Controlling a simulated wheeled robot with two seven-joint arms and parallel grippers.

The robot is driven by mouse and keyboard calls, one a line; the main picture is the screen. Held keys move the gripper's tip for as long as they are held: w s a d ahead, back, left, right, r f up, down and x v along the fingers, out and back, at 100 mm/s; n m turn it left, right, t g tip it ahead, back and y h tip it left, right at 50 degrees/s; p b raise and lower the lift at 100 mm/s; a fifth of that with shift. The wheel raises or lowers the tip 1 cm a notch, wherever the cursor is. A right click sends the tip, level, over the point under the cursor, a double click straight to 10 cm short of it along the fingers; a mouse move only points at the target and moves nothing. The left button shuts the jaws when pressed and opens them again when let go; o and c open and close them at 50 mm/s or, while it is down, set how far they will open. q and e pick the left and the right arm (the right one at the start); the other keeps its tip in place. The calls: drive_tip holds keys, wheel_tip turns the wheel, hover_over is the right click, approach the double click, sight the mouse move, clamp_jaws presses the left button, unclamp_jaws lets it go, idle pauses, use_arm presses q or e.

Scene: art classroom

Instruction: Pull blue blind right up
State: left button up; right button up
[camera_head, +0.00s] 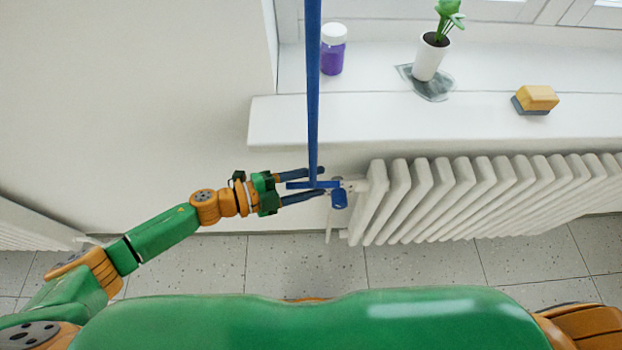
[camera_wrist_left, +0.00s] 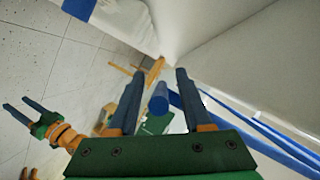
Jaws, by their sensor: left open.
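A long blue strap (camera_head: 313,90) hangs in front of the wall and sill, running out of the top of the head view. At its lower end are a thin blue bar and a short blue cylinder (camera_head: 339,200). My left gripper (camera_head: 322,181) is open, its fingers on either side of the bar near the strap's lower end. In the left wrist view, a blue cylinder (camera_wrist_left: 158,100) shows between the open fingers; contact cannot be told. Blue bands (camera_wrist_left: 260,138) run off to the right there. My right gripper (camera_wrist_left: 15,102) shows at the left of that view, open and empty.
A white radiator (camera_head: 440,196) stands just right of the blue cylinder. The windowsill (camera_head: 300,122) above it holds a purple jar (camera_head: 333,56), a potted plant (camera_head: 428,62) and a yellow sponge (camera_head: 538,98). The wall on the left is bare.

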use_arm(q)
drive_tip(key=shift+a, duration=0.2)
drive_tip(key=shift+w, duration=0.1)
clamp_jaws()
idle(1.1)
